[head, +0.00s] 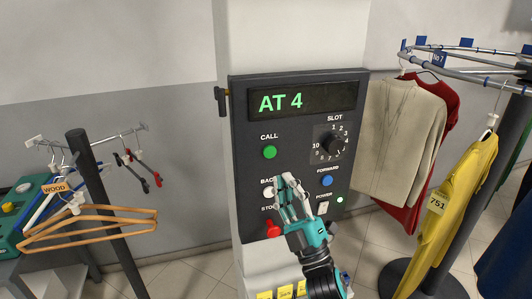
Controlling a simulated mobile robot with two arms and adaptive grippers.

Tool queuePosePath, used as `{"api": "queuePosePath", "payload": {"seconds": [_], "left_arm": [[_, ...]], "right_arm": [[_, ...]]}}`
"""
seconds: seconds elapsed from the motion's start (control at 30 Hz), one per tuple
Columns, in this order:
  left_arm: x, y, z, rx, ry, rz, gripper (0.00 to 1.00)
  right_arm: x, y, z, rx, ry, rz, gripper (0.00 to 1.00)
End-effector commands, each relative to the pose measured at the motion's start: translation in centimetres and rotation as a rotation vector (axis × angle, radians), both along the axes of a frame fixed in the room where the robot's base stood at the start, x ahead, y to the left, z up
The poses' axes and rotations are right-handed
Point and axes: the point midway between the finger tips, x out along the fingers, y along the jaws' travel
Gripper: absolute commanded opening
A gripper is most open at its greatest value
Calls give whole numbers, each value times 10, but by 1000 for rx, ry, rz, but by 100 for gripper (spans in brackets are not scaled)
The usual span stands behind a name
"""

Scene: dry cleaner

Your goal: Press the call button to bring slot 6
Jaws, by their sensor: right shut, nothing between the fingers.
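The dark control panel (243,120) is on the pale pillar, and its display (303,101) reads "AT 4" in green. The green call button (269,152) is at the panel's left under the label CALL. The slot dial (333,145) is to its right, ringed by numbers; I cannot tell surely which number it points to. My right gripper (285,180) is shut and empty, in front of the lower panel. Its fingertips show below and a little right of the call button, and partly cover the BACK label. My left gripper is not in view.
A blue forward button (327,181), a white button (268,192) and a red stop button (273,230) are near my right gripper. A round rail with hanging clothes, including a yellow garment (462,190), stands at right. A rack with wooden hangers (95,222) stands at left.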

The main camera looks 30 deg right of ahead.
Motion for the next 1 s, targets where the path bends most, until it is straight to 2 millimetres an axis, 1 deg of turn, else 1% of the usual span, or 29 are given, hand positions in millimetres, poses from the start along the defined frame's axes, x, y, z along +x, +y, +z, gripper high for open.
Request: {"api": "queuePosePath", "payload": {"seconds": [0.27,0.37,0.47,0.8,1.0], "left_arm": [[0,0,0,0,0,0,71],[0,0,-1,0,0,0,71],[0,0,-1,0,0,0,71],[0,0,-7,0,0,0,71],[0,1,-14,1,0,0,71]], "right_arm": [[1,0,0,1,1,0,0],[5,-1,-1,2,0,1,0],[13,-3,-1,1,0,1,0],[60,-14,-1,3,1,0,0],[79,-19,-2,3,0,1,0]]}}
